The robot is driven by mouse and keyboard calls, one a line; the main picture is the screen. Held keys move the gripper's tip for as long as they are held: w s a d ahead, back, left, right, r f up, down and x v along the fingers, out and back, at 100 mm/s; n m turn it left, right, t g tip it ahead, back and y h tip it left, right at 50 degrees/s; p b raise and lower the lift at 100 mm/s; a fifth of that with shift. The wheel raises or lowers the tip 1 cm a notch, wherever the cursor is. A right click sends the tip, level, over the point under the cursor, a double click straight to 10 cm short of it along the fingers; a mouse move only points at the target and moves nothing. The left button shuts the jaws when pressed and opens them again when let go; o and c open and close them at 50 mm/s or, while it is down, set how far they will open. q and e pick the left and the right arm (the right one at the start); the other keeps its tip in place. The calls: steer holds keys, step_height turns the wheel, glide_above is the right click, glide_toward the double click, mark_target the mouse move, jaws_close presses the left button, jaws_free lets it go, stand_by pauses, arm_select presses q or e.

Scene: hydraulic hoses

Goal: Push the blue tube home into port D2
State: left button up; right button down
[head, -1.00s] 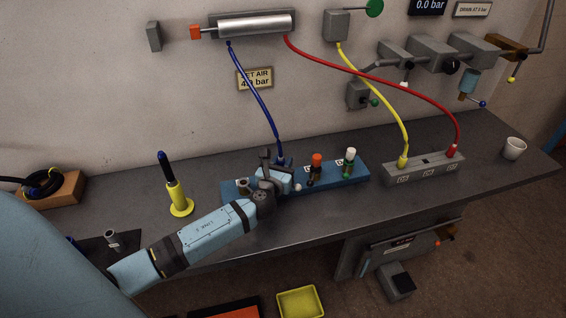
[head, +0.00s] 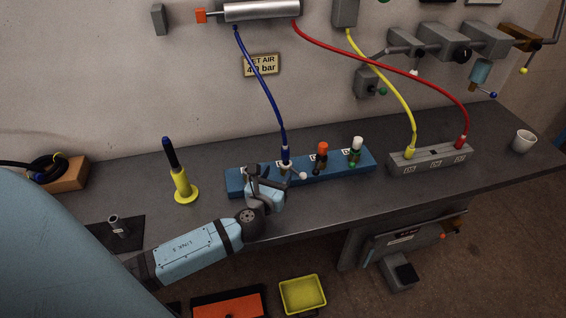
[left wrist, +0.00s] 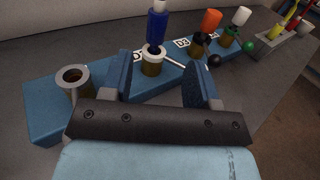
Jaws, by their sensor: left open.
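The blue tube (head: 261,82) hangs from the silver cylinder on the wall down to the blue port block (head: 237,185). Its dark blue end fitting (left wrist: 157,27) stands upright at the second port, D2 (left wrist: 153,64), whose label is partly hidden. A pale collar shows at the fitting's base; I cannot tell how deep it sits. My left gripper (head: 268,178) is open and empty, on the near side of that port. In the left wrist view its two fingers (left wrist: 160,82) are spread, with the fitting beyond and between them, apart from both. My right gripper is not in view.
An empty port (left wrist: 75,78) is at the block's left end. Orange-capped (head: 322,149) and white-capped (head: 357,144) fittings stand to the right. A yellow stand (head: 181,186) is left. A grey block (head: 430,160) with yellow and red tubes is at right.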

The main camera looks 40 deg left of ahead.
arm_select(q)
steer(key=shift+v, duration=2.2)
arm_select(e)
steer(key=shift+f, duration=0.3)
arm_select(q)
steer(key=shift+d+r, duration=0.1)
